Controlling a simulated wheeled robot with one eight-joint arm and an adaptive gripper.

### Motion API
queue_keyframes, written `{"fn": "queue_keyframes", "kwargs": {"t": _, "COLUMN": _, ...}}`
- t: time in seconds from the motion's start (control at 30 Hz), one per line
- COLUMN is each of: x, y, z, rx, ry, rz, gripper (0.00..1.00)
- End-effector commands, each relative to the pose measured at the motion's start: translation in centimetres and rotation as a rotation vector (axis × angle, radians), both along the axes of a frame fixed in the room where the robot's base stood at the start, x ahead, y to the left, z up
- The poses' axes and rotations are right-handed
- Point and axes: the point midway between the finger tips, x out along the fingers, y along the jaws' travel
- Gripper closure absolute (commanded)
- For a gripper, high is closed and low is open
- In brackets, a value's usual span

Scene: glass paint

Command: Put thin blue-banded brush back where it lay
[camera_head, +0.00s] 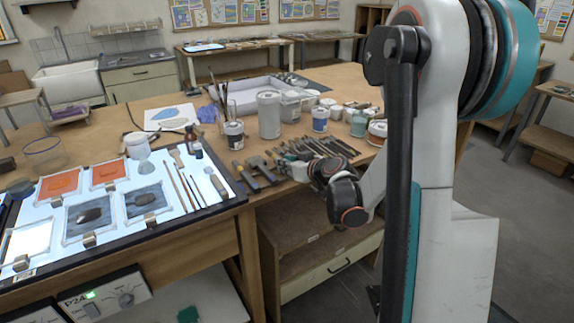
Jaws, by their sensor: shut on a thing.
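My gripper (283,165) is at the end of my arm, low over the front edge of the wooden table, by the row of brushes and tools (322,146). It is small and dark here, and the wrist partly hides it. It is shut on a thin thing, taken as the brush; no blue band can be made out on it. Several slim brushes and tools lie side by side in the row, handles slanting, too small to tell apart. Whether the held brush touches the table cannot be told.
A lit panel (150,228) with orange and grey glass pieces and a few slim tools (184,180) lies left. Dark blocks (262,172) lie left of my gripper. Jars (269,114), a brush pot (234,134) and a grey tray (243,88) stand behind. The row's surroundings are crowded.

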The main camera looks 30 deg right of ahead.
Motion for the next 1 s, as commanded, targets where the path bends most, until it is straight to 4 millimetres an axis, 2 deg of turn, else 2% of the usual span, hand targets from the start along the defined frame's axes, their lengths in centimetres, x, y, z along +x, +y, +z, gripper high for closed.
{"fn": "queue_keyframes", "kwargs": {"t": 0.77, "x": 0.0, "y": 0.0, "z": -0.65, "rx": 0.0, "ry": 0.0, "rz": 0.0, "gripper": 1.0}}
{"fn": "queue_keyframes", "kwargs": {"t": 0.8, "x": 0.0, "y": 0.0, "z": -0.62, "rx": 0.0, "ry": 0.0, "rz": 0.0, "gripper": 0.75}}
{"fn": "queue_keyframes", "kwargs": {"t": 0.87, "x": 0.0, "y": 0.0, "z": -0.61, "rx": 0.0, "ry": 0.0, "rz": 0.0, "gripper": 0.62}}
{"fn": "queue_keyframes", "kwargs": {"t": 0.9, "x": 0.0, "y": 0.0, "z": -0.6, "rx": 0.0, "ry": 0.0, "rz": 0.0, "gripper": 0.59}}
{"fn": "queue_keyframes", "kwargs": {"t": 1.0, "x": 0.0, "y": 0.0, "z": -0.6, "rx": 0.0, "ry": 0.0, "rz": 0.0, "gripper": 0.59}}
